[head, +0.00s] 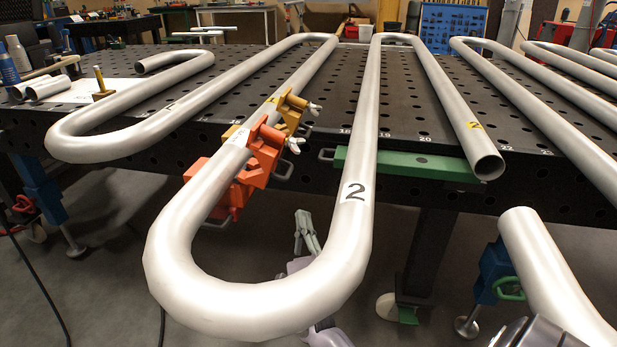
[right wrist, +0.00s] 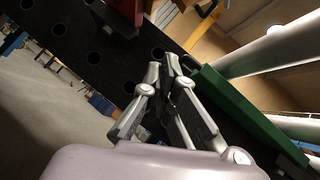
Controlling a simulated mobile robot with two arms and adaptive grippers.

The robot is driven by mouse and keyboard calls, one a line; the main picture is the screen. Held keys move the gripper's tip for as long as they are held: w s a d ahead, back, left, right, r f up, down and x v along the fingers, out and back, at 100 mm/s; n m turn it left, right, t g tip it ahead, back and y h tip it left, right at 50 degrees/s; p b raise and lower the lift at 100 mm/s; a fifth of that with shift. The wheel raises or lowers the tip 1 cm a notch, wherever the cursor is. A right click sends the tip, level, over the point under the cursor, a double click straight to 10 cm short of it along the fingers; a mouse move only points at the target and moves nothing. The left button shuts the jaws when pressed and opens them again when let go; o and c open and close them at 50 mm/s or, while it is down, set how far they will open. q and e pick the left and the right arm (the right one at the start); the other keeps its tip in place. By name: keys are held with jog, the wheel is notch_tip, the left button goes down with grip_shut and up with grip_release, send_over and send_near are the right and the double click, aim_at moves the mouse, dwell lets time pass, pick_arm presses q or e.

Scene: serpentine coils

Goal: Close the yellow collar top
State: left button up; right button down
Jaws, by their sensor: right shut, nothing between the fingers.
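The yellow collar (head: 291,111) is on the long pipe (head: 200,205) left of centre in the head view, beyond the orange collar (head: 264,152). Its larger visible part stands at the pipe's right side, with a pale knob to the right. Pipe surface shows bare left of this part; I cannot tell how far the top is open. My right gripper (head: 305,222) points up below the table edge, inside the pipe's U-bend, nearer than both collars and apart from them. In the right wrist view its fingers (right wrist: 170,66) are together and empty. My left gripper is not in view.
The U-bend marked 2 (head: 355,192) surrounds my right gripper in the head view. A green bar (head: 408,164) lies along the front edge of the black perforated table (head: 130,178); it is close to the fingers in the wrist view (right wrist: 248,116). Other pipes crowd the right.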

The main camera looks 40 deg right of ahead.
pick_arm(q)
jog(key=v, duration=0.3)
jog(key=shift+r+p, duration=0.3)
jog(key=shift+p, duration=0.1)
pick_arm(e)
jog(key=w+d+r+m+h, duration=0.1)
jog(key=w+d+r+m, duration=0.1)
jog(key=r, duration=0.5)
jog(key=w+d+r+m+g+h, duration=0.1)
jog(key=w+d+r+m+h, duration=0.1)
jog(key=r, duration=0.4)
jog(key=shift+w+d+r+m+h, duration=0.3)
jog(key=shift+w+d+r+m, duration=0.15)
jog(key=shift+d, duration=0.3)
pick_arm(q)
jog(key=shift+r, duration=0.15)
